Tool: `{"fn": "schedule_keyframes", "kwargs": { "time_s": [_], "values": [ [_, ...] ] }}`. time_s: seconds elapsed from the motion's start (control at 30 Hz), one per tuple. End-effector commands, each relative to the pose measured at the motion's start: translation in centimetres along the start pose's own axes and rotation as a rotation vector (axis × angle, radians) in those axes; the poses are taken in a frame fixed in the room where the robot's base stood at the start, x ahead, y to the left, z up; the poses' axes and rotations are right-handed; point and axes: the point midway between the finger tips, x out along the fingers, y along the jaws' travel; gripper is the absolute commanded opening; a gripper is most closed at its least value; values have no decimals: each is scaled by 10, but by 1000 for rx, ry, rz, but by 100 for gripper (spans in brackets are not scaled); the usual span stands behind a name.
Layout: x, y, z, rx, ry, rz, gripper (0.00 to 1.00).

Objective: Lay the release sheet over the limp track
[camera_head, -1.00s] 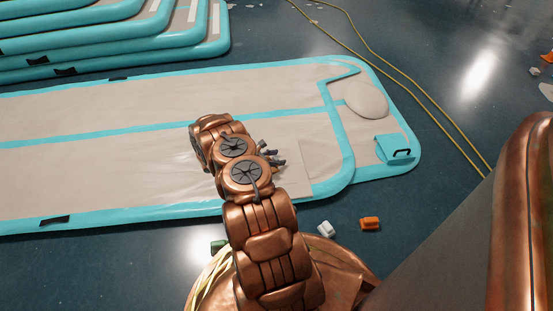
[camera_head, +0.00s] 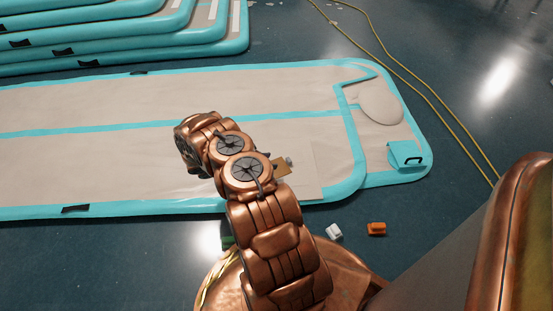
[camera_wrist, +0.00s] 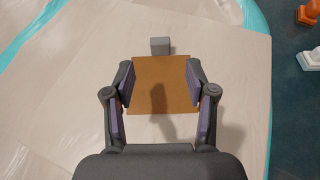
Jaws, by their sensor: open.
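The limp track (camera_head: 80,165) lies flat on the floor, beige with turquoise edging. A brown square sheet (camera_wrist: 161,90), seemingly the release sheet, lies flat below my gripper (camera_wrist: 160,70) in the wrist view. A small grey block (camera_wrist: 160,46) sits at its far edge. My gripper is open, with its fingers at either side of the sheet and its shadow on it. Any contact with the sheet cannot be told. In the head view my arm hides the fingers and most of the sheet; a brown corner (camera_head: 282,168) shows, near a paler beige rectangle (camera_head: 306,172) on the track.
Several tracks (camera_head: 120,45) are stacked at the back left. A round beige piece (camera_head: 380,110) and a turquoise pouch (camera_head: 405,155) are at the right end. White (camera_head: 334,231) and orange (camera_head: 376,229) pieces lie on the floor in front. A yellow hose (camera_head: 415,85) crosses the right.

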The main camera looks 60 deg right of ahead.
Motion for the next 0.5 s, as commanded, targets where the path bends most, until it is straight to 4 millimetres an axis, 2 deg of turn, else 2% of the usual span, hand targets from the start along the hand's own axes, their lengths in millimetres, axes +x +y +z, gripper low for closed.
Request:
{"fn": "schedule_keyframes", "kwargs": {
  "time_s": [0.3,0.37,0.5],
  "values": [
    [-12,0,2,5,1,-2,56],
    [-15,1,8,15,1,-5,56],
    [-33,3,36,69,5,-25,56]
  ]
}}
